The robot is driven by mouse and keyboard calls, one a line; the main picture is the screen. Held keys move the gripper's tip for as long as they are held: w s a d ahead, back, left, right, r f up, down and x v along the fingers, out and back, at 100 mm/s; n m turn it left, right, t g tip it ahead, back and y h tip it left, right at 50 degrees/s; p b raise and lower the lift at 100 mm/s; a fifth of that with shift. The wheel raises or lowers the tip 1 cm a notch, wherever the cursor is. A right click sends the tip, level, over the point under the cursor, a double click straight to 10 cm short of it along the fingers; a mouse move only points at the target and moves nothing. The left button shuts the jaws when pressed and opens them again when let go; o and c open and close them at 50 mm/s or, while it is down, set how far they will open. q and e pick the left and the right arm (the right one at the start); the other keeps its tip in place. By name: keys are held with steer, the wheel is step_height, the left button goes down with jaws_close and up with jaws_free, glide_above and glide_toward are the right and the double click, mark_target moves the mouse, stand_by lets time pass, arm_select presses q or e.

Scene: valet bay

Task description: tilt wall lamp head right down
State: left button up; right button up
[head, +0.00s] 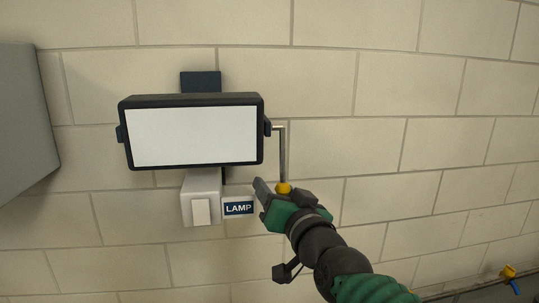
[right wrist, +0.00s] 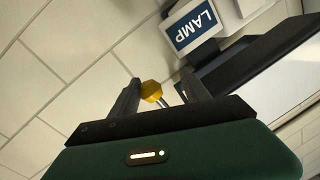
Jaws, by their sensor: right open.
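The wall lamp head (head: 195,136) is a dark-framed panel with a white face, mounted on the block wall. A thin metal rod on its right side bends down to a yellow knob (head: 283,188). My right gripper (head: 271,190) is open at the knob. In the right wrist view the yellow knob (right wrist: 151,91) lies between the two open fingers (right wrist: 160,95), and I cannot tell whether either touches it. The lamp head's dark edge (right wrist: 250,55) shows at the upper right there. My left gripper is not in view.
A white switch box (head: 201,198) sits under the lamp, with a blue LAMP label (head: 238,208) beside it, close to my right gripper. A grey cabinet (head: 25,125) stands at the left edge. A yellow and blue item (head: 510,273) is at the lower right. The wall to the right is bare.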

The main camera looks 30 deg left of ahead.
steer(key=w+p, duration=0.1)
steer(key=w, duration=0.1)
steer(key=w+p, duration=0.1)
steer(key=shift+w+a+r, duration=0.1)
steer(key=shift+w+a, duration=0.1)
steer(key=shift+w, duration=0.15)
steer(key=shift+d, duration=0.25)
steer(key=shift+s+d, duration=0.1)
steer(key=shift+s, duration=0.2)
steer(key=shift+c, duration=0.8)
steer(key=shift+s+a, duration=0.1)
steer(key=shift+a, duration=0.6)
steer(key=c, duration=0.5)
steer(key=shift+a, duration=0.2)
steer(key=shift+c, duration=1)
steer(key=shift+w, duration=0.25)
jaws_close()
steer(key=shift+w+d, duration=0.1)
steer(key=shift+d, duration=0.1)
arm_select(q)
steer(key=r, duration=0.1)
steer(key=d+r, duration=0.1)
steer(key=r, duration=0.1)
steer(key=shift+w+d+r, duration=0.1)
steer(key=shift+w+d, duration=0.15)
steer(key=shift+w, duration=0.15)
arm_select(e)
steer(key=shift+a, duration=0.1)
